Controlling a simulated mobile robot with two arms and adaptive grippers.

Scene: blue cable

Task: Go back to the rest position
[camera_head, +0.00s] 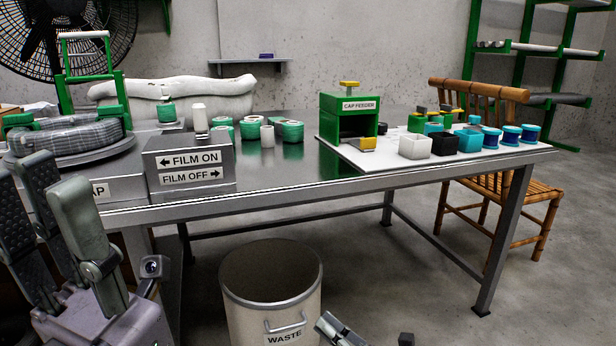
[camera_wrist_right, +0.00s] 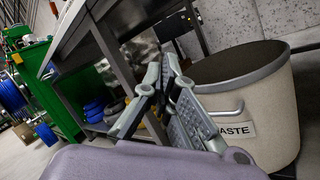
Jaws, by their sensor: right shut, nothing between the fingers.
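My left gripper (camera_head: 42,185) stands large at the lower left of the head view, fingers pointing up and apart, with nothing seen between them. In the right wrist view the fingers of the right gripper (camera_wrist_right: 160,85) are shut and empty. There they overlap the left side of the waste bin (camera_wrist_right: 245,105) in the picture; contact cannot be told.
The metal table (camera_head: 275,180) has a FILM ON/OFF box (camera_head: 190,165), green-rimmed parts and a green cap feeder (camera_head: 348,115). A white board (camera_head: 370,158) holds small boxes and blue spools. A wooden chair (camera_head: 510,195) stands at the right.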

